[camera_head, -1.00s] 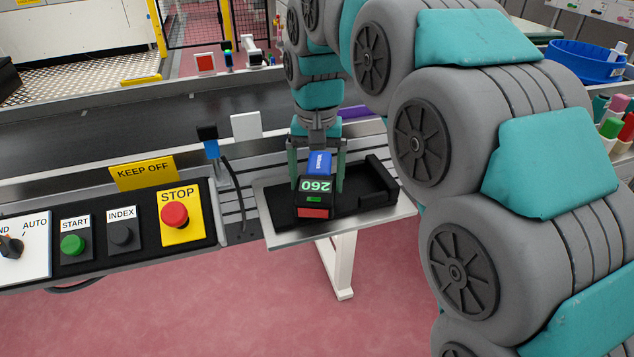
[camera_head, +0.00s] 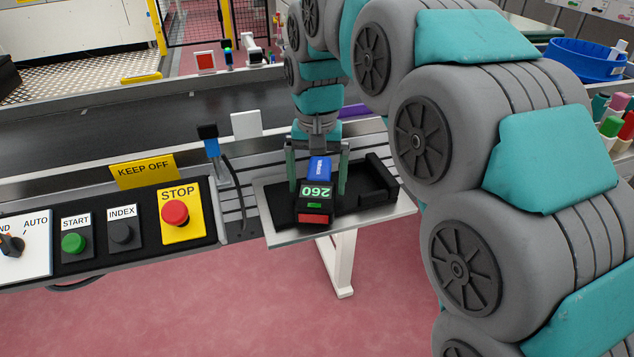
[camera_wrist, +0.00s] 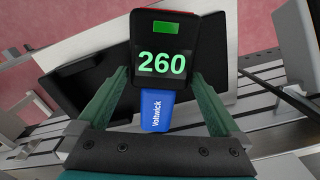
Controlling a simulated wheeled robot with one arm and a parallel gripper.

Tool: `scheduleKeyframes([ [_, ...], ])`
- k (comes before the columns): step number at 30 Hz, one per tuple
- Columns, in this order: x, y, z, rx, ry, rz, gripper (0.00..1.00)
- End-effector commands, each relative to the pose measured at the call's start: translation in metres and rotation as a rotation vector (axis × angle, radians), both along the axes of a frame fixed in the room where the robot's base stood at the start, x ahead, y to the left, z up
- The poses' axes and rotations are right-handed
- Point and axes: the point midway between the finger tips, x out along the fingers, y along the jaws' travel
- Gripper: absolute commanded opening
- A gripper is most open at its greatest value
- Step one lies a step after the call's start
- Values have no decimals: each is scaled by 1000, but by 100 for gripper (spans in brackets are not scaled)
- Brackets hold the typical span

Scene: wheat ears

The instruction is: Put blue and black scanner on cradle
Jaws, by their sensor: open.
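The blue and black scanner (camera_head: 318,192) has a blue end, a black head with a green "260" display, and a red front. It is over the black left part of the small side shelf. My gripper (camera_head: 317,181) is open, with one green finger on each side of the scanner. In the wrist view the scanner (camera_wrist: 160,62) shows between the spread fingers of my gripper (camera_wrist: 160,80), with visible gaps beside its blue part. A black holder with raised walls, seemingly the cradle (camera_head: 378,180), is just right of it. The contact under the scanner is hidden.
The metal shelf (camera_head: 372,219) ends at a front edge above the pink floor. A control panel with a red STOP button (camera_head: 174,213) is to the left. A blue-black sensor on a post (camera_head: 210,143) stands nearby. A blue bin (camera_head: 583,66) is at the far right.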

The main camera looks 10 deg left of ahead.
Motion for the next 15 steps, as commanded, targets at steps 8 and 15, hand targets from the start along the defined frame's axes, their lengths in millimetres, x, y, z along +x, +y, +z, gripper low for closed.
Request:
scheduleKeyframes([
  [8,2,0,40,3,-6,-1,100],
  [15,1,0,74,1,-1,0,100],
])
